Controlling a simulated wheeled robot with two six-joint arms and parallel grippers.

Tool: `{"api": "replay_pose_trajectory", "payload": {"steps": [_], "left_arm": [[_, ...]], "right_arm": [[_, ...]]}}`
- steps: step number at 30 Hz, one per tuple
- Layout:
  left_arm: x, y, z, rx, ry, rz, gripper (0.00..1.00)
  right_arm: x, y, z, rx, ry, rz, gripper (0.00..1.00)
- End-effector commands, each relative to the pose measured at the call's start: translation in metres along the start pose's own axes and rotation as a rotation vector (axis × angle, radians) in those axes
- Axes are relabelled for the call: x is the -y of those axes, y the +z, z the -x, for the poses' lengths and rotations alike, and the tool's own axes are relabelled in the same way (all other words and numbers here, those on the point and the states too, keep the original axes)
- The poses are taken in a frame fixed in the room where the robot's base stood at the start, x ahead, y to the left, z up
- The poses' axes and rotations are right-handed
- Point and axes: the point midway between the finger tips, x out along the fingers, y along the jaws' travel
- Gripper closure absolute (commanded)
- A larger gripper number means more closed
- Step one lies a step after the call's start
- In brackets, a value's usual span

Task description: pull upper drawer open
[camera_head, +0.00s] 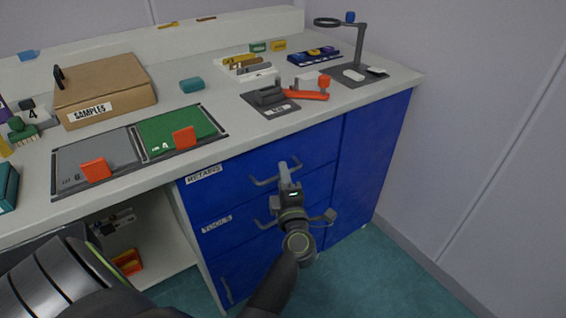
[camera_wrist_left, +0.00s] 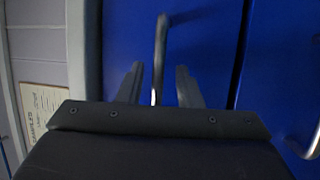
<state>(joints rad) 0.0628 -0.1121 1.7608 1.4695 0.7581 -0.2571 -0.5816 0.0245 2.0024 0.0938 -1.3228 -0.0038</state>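The upper drawer (camera_head: 235,180), labelled RETAINS, is a blue front at the top of the cabinet and looks closed. Its grey bar handle (camera_head: 262,182) is partly covered by my left gripper (camera_head: 287,170). In the left wrist view the handle (camera_wrist_left: 160,50) runs between the two fingers of my left gripper (camera_wrist_left: 158,86). The fingers are apart, one on each side of the bar, with a visible gap to it. I cannot tell how deep the bar sits between them. My right gripper does not show.
The TOOLS drawer (camera_head: 232,222) lies below, its handle partly behind my left wrist. The counter (camera_head: 225,150) overhangs the drawers and holds a SAMPLES box (camera_head: 105,88), red-tabbed mats and a stand (camera_head: 358,50). A tall blue panel (camera_head: 365,150) is to the right. The floor ahead is clear.

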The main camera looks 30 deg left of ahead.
Motion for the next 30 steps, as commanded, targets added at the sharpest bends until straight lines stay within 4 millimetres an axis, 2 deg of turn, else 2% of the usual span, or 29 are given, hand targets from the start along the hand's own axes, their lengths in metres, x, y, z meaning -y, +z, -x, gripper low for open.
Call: {"api": "replay_pose_trajectory", "payload": {"steps": [12,20,30], "left_arm": [[-0.0012,-0.0025,-0.0011,0.000,0.000,0.000,0.68],[-0.0012,-0.0024,-0.0012,0.000,0.000,0.000,1.00],[-0.0013,-0.0023,-0.0012,0.000,0.000,0.000,1.00]], "right_arm": [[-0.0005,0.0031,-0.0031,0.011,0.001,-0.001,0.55],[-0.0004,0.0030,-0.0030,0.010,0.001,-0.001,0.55],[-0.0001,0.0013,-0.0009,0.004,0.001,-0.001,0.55]]}}
